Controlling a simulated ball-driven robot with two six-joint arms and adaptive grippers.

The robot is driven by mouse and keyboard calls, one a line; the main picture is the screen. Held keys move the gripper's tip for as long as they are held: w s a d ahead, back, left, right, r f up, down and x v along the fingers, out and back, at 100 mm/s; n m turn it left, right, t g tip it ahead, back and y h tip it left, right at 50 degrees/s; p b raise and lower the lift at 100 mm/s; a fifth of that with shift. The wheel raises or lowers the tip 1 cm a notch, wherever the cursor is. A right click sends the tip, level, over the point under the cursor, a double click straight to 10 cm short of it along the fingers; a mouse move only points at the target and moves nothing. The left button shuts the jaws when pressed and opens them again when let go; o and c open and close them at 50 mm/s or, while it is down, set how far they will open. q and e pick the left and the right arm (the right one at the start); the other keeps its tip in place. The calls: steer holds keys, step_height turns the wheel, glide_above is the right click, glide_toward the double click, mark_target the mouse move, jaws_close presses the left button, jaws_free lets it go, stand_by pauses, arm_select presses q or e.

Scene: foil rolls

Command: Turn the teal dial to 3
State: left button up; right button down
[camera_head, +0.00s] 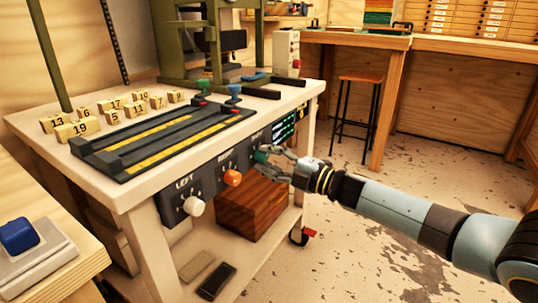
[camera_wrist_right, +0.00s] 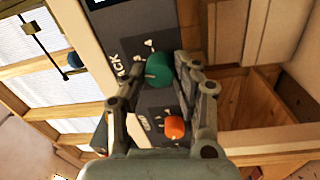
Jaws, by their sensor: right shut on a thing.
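The teal dial (camera_head: 260,156) is the far one of three dials on the dark front panel (camera_head: 207,180) of the white bench. In the right wrist view the teal dial (camera_wrist_right: 158,68) sits between the two fingers. My right gripper (camera_head: 268,155) is shut on it, with a finger on either side. My left gripper is not in view.
An orange dial (camera_head: 232,177) and a white dial (camera_head: 194,206) sit on the same panel. A lit screen (camera_head: 283,130) is just beyond the teal dial. A wooden box (camera_head: 250,208) stands on the shelf below. Numbered blocks (camera_head: 79,128) stand on the bench top.

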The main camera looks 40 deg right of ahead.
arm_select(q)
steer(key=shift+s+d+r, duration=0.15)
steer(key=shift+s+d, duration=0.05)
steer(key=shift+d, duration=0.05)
arm_select(e)
steer(key=shift+m, duration=0.5)
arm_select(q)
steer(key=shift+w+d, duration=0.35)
arm_select(e)
steer(key=shift+f, duration=0.1)
steer(key=c, duration=1.3)
jaws_free()
steer(key=shift+c, duration=0.2)
steer(key=o, duration=0.3)
steer(key=shift+o, duration=0.2)
steer(key=shift+s, duration=0.1)
steer(key=shift+s+d, duration=0.15)
steer(key=shift+s, duration=0.15)
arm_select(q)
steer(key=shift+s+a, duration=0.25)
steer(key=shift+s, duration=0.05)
arm_select(e)
steer(key=v, duration=1.1)
